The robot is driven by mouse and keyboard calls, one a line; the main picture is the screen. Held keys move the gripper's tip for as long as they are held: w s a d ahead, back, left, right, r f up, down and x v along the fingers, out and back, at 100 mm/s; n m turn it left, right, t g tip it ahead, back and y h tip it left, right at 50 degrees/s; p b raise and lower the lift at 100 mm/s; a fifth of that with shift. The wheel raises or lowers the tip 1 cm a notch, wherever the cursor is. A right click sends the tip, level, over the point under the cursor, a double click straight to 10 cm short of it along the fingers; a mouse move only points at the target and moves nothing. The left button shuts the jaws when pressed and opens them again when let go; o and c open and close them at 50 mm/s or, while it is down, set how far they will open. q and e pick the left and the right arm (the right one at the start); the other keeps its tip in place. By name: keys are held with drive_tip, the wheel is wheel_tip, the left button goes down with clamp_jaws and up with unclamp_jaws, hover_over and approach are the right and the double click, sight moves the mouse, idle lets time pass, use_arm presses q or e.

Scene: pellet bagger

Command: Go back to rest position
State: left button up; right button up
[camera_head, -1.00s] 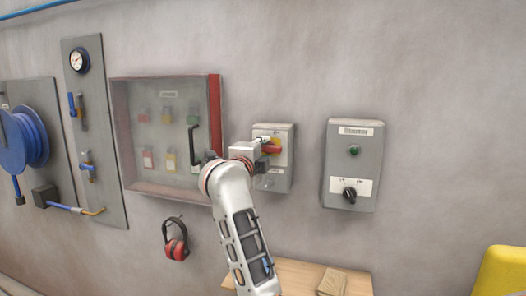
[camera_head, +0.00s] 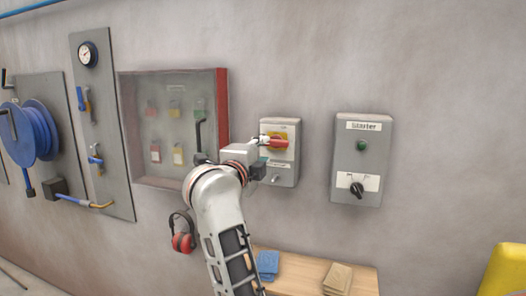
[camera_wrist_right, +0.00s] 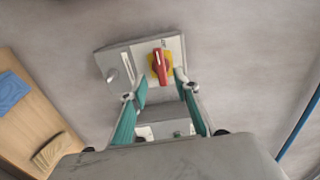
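My right gripper (camera_head: 260,155) is in front of the grey switch box (camera_head: 291,176) on the wall. The box has a red rotary handle (camera_head: 278,144) on a yellow plate, lying sideways in the head view. In the right wrist view, the gripper's teal fingers (camera_wrist_right: 162,86) are apart with nothing held between them. The red handle (camera_wrist_right: 160,68) is just beyond the fingertips, and I see no contact. My right arm hides part of the box's left side in the head view. My left gripper is in neither view.
A glass-fronted cabinet (camera_head: 147,176) with a red side is left of the switch box; red earmuffs (camera_head: 182,236) hang below. A starter box (camera_head: 362,170) is to the right. A wooden table (camera_head: 296,272) with a blue cloth (camera_head: 267,265) stands below. A blue hose reel (camera_head: 38,133) is far left.

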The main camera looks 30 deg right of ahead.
idle(0.3)
drive_tip(key=s+d+f+n+t+h, duration=0.1)
drive_tip(key=s+f+n+t+h, duration=0.25)
drive_tip(key=f+h, duration=0.2)
drive_tip(key=s+a+f+n+t+y, duration=0.1)
drive_tip(key=s+a+f+n+y, duration=0.1)
drive_tip(key=a+f+n+y, duration=0.55)
drive_tip(key=s+a+f+n+t+y, duration=0.25)
drive_tip(key=f+n+y, duration=0.55)
drive_tip(key=f, duration=0.6)
drive_tip(key=s+a+f+n+t+y, duration=0.1)
drive_tip(key=s+a+f+n+y, duration=0.1)
drive_tip(key=a+f+n+y, duration=0.6)
drive_tip(key=s+d+f+n+g+h, duration=0.1)
drive_tip(key=s+f+g, duration=0.3)
drive_tip(key=s+f, duration=0.6)
drive_tip(key=s+d+f+n+g+h, duration=0.1)
drive_tip(key=s+f+g, duration=0.4)
drive_tip(key=s+f, duration=0.5)
wheel_tip(320, 180, down, 8)
drive_tip(key=d+n, duration=0.1)
drive_tip(key=n, duration=0.1)
drive_tip(key=shift+d+n, duration=0.15)
drive_tip(key=shift+n, duration=0.25)
